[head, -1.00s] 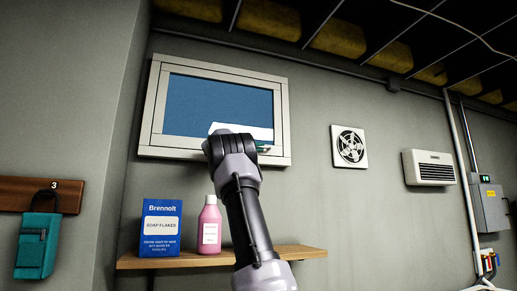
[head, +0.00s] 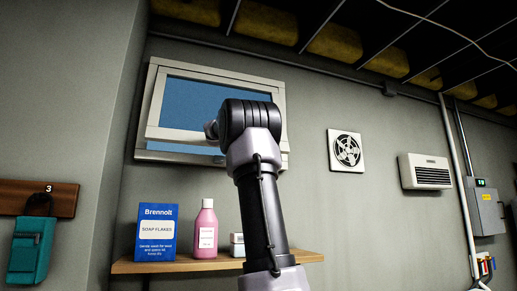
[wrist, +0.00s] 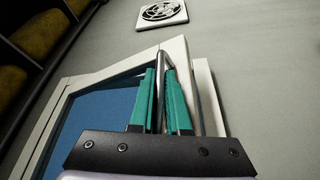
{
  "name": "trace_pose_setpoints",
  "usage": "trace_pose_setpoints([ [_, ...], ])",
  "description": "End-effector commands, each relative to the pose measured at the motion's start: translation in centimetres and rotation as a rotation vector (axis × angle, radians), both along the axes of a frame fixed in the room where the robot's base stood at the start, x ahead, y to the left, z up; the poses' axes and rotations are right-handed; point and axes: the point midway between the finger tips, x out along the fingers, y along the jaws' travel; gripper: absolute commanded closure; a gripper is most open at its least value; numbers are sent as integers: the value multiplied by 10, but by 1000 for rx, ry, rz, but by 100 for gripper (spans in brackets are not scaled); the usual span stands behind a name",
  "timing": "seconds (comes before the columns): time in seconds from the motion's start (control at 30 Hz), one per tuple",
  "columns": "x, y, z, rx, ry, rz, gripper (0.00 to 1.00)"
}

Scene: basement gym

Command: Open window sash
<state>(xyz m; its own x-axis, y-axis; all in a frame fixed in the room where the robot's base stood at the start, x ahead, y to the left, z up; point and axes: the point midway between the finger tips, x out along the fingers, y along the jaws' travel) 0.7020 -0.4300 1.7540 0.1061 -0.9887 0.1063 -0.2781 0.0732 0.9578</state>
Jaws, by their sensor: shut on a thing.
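The window sash (head: 170,134) is a pale frame around a blue pane, set in the window frame (head: 150,156) high on the wall. Its lower rail stands away from the frame's bottom, and a blue strip shows below it. In the wrist view, my gripper (wrist: 161,75) has its teal fingers shut on a slim metal handle (wrist: 161,60) at the sash (wrist: 178,50). In the head view, my arm covers the fingers, the handle and the sash's lower right part.
Below the window is a wooden shelf (head: 150,267) with a blue soap flakes box (head: 157,232), a pink bottle (head: 205,230) and a small white box (head: 237,240) partly behind my arm. A wall fan (head: 345,150) and heater (head: 425,171) are to the right.

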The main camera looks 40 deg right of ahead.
Motion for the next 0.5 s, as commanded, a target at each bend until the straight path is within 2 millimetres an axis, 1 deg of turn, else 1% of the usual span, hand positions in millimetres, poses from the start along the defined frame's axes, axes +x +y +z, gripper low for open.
trace_pose_setpoints([
  [0.03,-14,5,9,10,23,6,100],
  [0.1,-30,9,16,18,56,6,100],
  [0.2,-47,14,25,20,65,6,100],
  [0.33,-58,17,31,18,67,4,100],
  [0.5,-60,18,32,18,69,3,100],
])
